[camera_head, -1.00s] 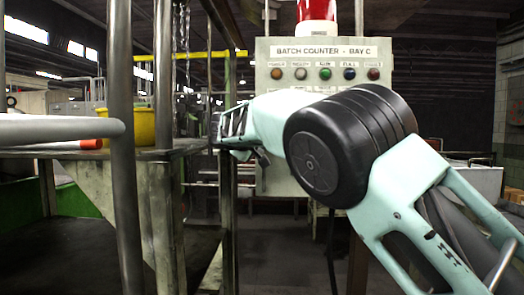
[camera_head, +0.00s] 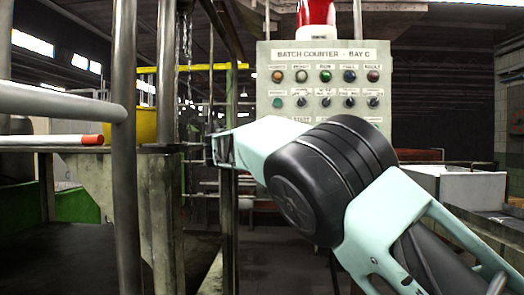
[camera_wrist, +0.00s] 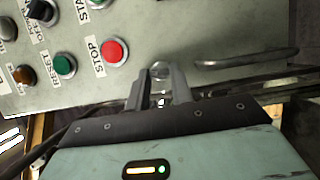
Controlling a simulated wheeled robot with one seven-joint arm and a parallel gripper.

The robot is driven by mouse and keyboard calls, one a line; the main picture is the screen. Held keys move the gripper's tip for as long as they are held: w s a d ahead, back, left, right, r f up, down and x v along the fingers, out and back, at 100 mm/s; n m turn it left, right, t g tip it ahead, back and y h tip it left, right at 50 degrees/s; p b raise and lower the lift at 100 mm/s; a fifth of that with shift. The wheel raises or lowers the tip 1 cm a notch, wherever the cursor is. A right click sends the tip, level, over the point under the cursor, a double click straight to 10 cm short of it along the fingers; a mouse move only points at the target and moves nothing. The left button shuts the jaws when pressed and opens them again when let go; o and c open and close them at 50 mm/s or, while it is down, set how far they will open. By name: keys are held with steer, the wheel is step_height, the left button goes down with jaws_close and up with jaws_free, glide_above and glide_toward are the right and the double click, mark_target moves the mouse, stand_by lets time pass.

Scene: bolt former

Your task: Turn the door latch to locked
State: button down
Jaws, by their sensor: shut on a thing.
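In the wrist view my gripper (camera_wrist: 161,88) reaches to the face of the control panel (camera_wrist: 180,25). Its two grey fingers are closed around a small shiny metal piece (camera_wrist: 160,68), which appears to be the door latch. The fingers cover most of it, so its turned position is not clear. The panel also shows in the head view (camera_head: 265,80), labelled "BATCH COUNTER - BAY C". There my arm covers the panel's lower part, and the latch and fingertips are hidden.
A red STOP button (camera_wrist: 114,51) and a green RESET button (camera_wrist: 65,64) sit left of my fingers. A curved metal handle (camera_wrist: 246,60) lies to the right. A railing post (camera_head: 124,190) and an orange-tipped rod (camera_head: 60,140) are on the left. A white bin (camera_head: 465,185) stands right.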

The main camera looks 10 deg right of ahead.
stand_by(0.3)
steer(key=c, duration=1.2)
jaws_free()
steer(key=shift+c, duration=0.2)
